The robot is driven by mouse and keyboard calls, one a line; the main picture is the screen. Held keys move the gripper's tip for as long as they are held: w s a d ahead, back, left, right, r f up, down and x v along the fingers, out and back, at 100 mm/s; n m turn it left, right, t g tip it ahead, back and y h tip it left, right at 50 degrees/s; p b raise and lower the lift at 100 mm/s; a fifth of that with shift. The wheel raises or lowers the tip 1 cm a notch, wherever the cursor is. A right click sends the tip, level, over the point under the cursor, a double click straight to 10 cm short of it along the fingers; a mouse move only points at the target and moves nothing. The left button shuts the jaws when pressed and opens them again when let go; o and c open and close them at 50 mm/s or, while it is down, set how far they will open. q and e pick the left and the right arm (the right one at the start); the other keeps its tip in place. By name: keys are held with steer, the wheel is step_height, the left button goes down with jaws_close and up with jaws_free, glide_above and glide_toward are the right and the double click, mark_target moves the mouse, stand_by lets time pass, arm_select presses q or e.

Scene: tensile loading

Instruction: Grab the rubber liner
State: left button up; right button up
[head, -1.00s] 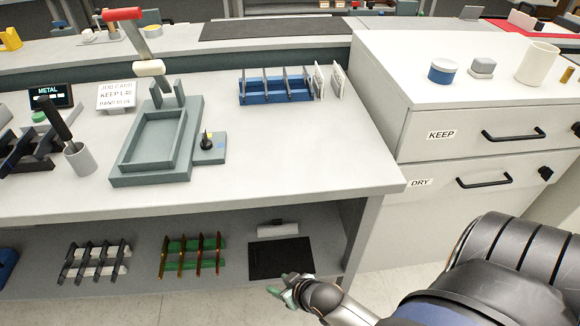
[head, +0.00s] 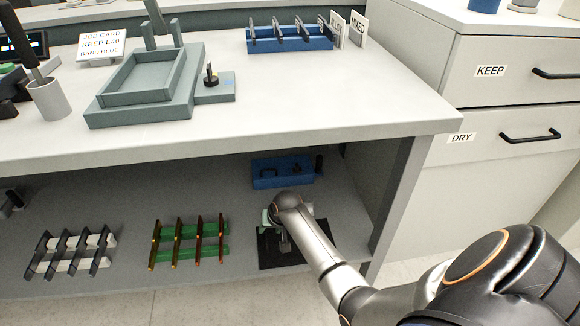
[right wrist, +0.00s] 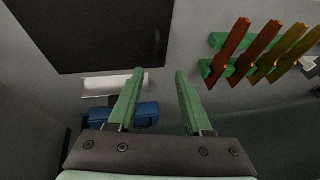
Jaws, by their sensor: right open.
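The rubber liner appears to be the flat black sheet (head: 270,252) lying on the lower shelf under the bench, near the shelf's right end. It also shows at the top left of the right wrist view (right wrist: 100,30). My right gripper (head: 283,235) is over the sheet in the head view, and my wrist and forearm hide part of it. In the right wrist view my right gripper (right wrist: 160,72) has its two green fingers apart with nothing between them. The sheet's near edge lies beyond the fingertips, to the left. My left gripper is not in view.
A white bar (right wrist: 115,83) lies beside the sheet. A blue box (head: 282,178) stands behind it on the shelf. A green rack with brown strips (head: 190,242) and a white rack with dark strips (head: 70,255) are to the left. The bench top (head: 300,100) overhangs the shelf.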

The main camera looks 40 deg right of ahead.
steer(key=b, duration=0.3)
glide_above(266, 238)
steer(key=s, duration=0.2)
steer(key=f, duration=0.5)
steer(key=shift+s+a, duration=0.15)
steer(key=shift+a, duration=0.2)
steer(key=b+x, duration=0.2)
steer(key=x, duration=0.1)
steer(key=b+x, duration=0.1)
steer(key=b, duration=0.1)
steer(key=shift+s+d+f, duration=0.15)
steer(key=shift+d+f, duration=0.05)
steer(key=shift+f, duration=0.2)
steer(key=shift+w+f+b, duration=0.2)
steer(key=shift+f+b, duration=0.05)
steer(key=shift+b, duration=0.05)
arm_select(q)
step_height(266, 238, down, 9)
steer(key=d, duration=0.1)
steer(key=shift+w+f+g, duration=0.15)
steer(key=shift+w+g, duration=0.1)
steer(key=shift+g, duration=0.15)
arm_select(e)
steer(key=shift+c, duration=0.2)
steer(key=shift+c, duration=0.8)
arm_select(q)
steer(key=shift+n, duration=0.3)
arm_select(e)
jaws_close()
